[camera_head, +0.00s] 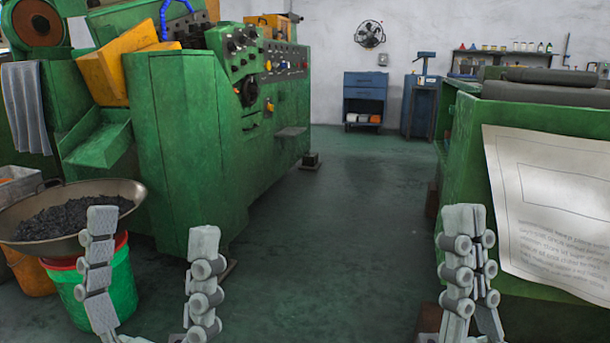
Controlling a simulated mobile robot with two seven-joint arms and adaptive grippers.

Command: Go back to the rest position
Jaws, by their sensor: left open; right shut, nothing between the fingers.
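My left gripper (150,262) is at the lower left of the head view. Its two grey fingers stand upright and wide apart, open and with nothing between them. Its left finger overlaps the metal pan and the bucket in the picture. My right gripper (468,258) is at the lower right, in front of the edge of the right green machine. Its fingers are together, shut with nothing held. The lower parts of both grippers are cut off by the bottom edge of the picture.
A green machine (190,140) stands at left, another (545,118) at right with a paper sheet (555,205). A pan (120,208) of dark pieces sits over a green bucket (120,285). The floor (335,240) between is clear to the blue cabinet (365,92).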

